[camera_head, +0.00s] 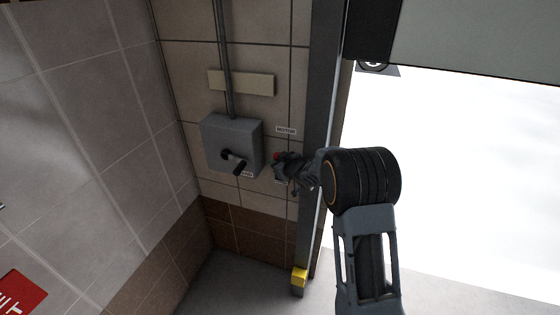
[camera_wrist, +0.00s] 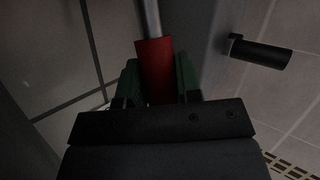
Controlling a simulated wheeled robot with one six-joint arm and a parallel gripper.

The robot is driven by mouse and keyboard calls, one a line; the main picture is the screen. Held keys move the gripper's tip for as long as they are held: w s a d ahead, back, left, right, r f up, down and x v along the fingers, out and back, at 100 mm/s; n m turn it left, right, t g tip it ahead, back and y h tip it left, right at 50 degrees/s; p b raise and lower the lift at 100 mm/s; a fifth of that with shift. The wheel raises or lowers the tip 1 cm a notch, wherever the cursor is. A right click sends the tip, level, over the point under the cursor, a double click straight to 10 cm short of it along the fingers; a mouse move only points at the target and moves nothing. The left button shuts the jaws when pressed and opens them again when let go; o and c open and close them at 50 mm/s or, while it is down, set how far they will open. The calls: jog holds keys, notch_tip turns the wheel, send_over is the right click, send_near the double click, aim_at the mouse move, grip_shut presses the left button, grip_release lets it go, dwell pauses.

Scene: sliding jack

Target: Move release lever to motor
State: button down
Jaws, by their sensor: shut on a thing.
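The release lever has a red grip (camera_wrist: 155,68) on a grey metal rod (camera_wrist: 150,15), seen in the wrist view. The green fingers of my gripper (camera_wrist: 158,85) are shut on the red grip, one on each side. In the head view my gripper (camera_head: 282,166) is at the wall just right of the grey box. Only a small red spot of the lever (camera_head: 276,156) shows there. A label reading MOTOR (camera_head: 286,130) is on the wall above the gripper. A second small label (camera_head: 247,174) is below and left of it, too small to read surely. The lever's pivot is hidden.
A grey wall box (camera_head: 218,135) with a black crank handle (camera_head: 234,162) is close left of my gripper. The crank also shows in the wrist view (camera_wrist: 262,54). A grey vertical door post (camera_head: 318,100) stands right, with a bright opening beyond it.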

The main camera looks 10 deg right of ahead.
jog(key=c, duration=0.8)
grip_release()
jog(key=v, duration=1.3)
jog(key=shift+s+r, duration=0.2)
jog(key=shift+s, duration=0.1)
jog(key=shift+c, duration=0.4)
